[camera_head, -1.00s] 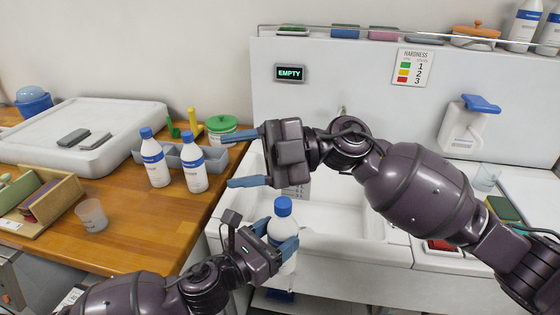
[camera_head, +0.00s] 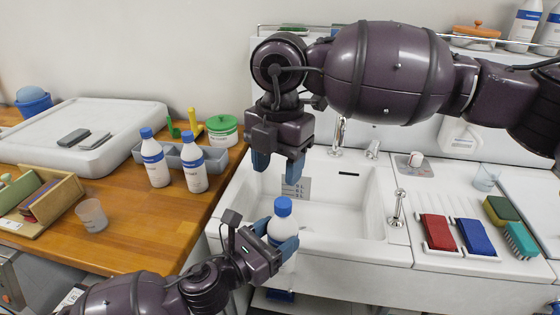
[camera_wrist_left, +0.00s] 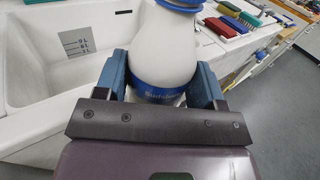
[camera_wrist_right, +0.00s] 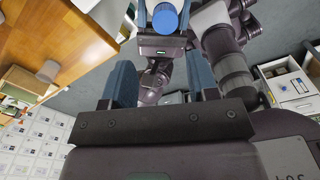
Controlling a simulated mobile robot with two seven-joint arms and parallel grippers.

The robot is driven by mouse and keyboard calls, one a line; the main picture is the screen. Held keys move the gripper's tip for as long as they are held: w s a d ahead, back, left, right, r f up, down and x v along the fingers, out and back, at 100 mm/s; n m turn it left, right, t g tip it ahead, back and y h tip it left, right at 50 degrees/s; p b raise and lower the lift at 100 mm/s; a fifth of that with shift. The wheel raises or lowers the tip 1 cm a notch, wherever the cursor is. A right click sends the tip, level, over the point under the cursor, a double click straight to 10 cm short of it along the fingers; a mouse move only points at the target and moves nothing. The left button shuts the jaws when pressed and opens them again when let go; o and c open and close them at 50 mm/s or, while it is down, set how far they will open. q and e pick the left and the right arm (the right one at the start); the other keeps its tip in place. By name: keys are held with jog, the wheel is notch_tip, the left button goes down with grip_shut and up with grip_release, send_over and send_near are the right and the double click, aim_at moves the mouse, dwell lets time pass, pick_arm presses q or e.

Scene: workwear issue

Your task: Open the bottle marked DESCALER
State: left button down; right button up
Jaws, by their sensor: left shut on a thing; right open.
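A white bottle (camera_head: 279,230) with a blue cap (camera_head: 283,206) is upright at the front of the sink. My left gripper (camera_head: 276,240) is shut around its body. My right gripper (camera_head: 277,167) is open and empty, fingers pointing down, above the bottle and slightly farther back. The right wrist view shows the blue cap (camera_wrist_right: 165,18) ahead of and apart from its fingers. Two similar bottles (camera_head: 155,165) (camera_head: 194,172) stand on the wooden counter, labels illegible.
The white sink (camera_head: 340,215) lies behind the held bottle, with a tap (camera_head: 338,135). Red (camera_head: 438,232) and blue (camera_head: 476,236) brushes lie right of it. A grey bin (camera_head: 172,156), a green-lidded jar (camera_head: 221,130) and a clear cup (camera_head: 92,216) stand on the counter.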

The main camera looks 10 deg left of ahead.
aim_at(280, 201)
jog(key=shift+w+d, duration=0.15)
jog(key=shift+f, duration=3.9)
jog(key=shift+c, duration=0.2)
